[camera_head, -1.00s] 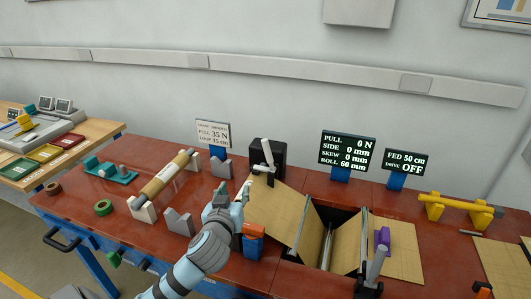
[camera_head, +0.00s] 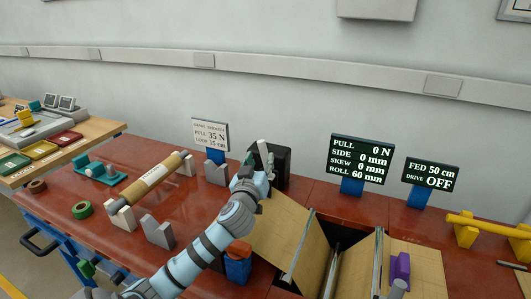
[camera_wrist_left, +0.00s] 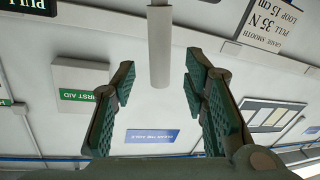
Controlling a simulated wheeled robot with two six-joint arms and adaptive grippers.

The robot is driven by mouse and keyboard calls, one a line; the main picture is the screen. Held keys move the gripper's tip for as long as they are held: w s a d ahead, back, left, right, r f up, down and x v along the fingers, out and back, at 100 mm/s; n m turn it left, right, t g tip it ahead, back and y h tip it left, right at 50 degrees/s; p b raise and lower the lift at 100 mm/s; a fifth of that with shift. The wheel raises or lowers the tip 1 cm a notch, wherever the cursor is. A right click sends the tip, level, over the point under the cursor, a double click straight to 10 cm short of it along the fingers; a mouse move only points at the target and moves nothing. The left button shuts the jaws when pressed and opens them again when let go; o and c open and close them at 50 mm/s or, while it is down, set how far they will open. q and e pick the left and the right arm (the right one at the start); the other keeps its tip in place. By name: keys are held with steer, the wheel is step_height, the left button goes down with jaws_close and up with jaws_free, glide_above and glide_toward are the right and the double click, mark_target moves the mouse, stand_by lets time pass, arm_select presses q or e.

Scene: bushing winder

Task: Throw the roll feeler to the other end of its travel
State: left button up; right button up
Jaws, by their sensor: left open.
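The likely roll feeler is a pale grey lever (camera_head: 264,152) on a black block (camera_head: 283,168) at the back of the red bench. It stands nearly upright with a slight lean. My left gripper (camera_head: 249,168) is just left of the lever and in front of the block, hiding part of its base. In the left wrist view the grey rod (camera_wrist_left: 160,45) comes down from the top edge, its end between the open fingers (camera_wrist_left: 158,80). The fingers appear clear of it on both sides. My right gripper is not in view.
Left are a paper roll (camera_head: 158,175) on a stand and a green ring (camera_head: 82,210). Right are a paper-lined trough (camera_head: 310,240), a readout showing ROLL 60 mm (camera_head: 361,161) and a readout showing DRIVE OFF (camera_head: 432,172). An orange-topped blue block (camera_head: 238,262) is beside my arm.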

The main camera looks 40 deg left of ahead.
mark_target(263, 154)
arm_select(q)
steer(key=x, duration=0.5)
steer(key=shift+w+a, duration=0.2)
steer(key=shift+w, duration=0.15)
jaws_close()
